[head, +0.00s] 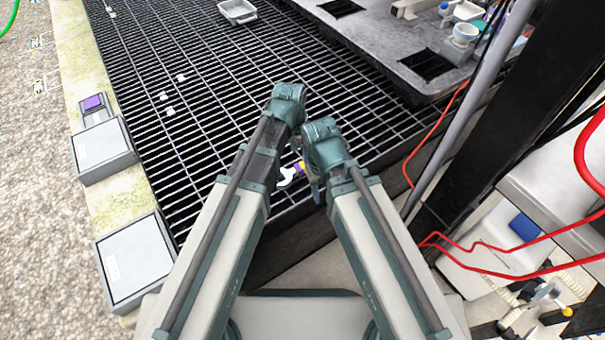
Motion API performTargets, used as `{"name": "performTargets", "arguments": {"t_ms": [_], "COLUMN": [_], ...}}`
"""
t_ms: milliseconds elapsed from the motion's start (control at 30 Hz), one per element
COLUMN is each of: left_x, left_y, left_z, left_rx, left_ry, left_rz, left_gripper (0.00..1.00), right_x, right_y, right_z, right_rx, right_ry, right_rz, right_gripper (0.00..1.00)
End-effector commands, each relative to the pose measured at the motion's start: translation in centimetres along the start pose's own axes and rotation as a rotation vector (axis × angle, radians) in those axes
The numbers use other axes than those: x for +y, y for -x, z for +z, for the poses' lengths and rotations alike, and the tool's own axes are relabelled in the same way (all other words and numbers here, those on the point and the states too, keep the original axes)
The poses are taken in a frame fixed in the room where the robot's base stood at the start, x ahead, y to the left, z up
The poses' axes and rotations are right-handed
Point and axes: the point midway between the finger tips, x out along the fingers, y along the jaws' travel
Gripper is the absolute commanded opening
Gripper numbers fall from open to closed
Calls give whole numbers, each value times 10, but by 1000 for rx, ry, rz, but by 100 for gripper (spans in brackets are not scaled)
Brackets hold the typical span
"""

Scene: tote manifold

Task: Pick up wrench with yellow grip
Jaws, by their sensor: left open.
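A wrench with a pale open-ended head (286,177) and a yellow part (301,165) lies on the dark grating, in the gap between my two arms. A small purple patch shows just beyond it, and the rest of the wrench is hidden behind my right arm. My left gripper (268,190) is low beside my left arm, mostly hidden by it, open and left of the wrench head. I cannot tell if it touches the wrench. Below my right arm a teal part hangs close to the yellow part. The right gripper's jaws cannot be made out.
Grey boxes (104,150) (136,260) stand on the concrete edge at left. Small white pieces (168,97) and a white tray (238,11) lie on the grating. A grey panel (385,35) with square holes, a pole and red cables (440,120) bound the right side.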

Motion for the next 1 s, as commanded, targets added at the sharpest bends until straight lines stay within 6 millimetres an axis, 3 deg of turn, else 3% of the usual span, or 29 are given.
{"name": "performTargets", "arguments": {"t_ms": [367, 733, 1000], "left_x": [0, -2, -2], "left_y": [-12, -55, -56], "left_z": [0, 1, 0], "left_rx": [0, 0, 0], "left_ry": [0, 0, 0], "left_rz": [0, 0, 0], "left_gripper": [75, 75, 75], "right_x": [-1, -4, -4], "right_y": [-12, -55, -56], "right_z": [-1, -3, -4], "right_rx": [0, 1, 1], "right_ry": [1, 4, 5], "right_rz": [2, 8, 8], "right_gripper": [50, 50, 50]}}
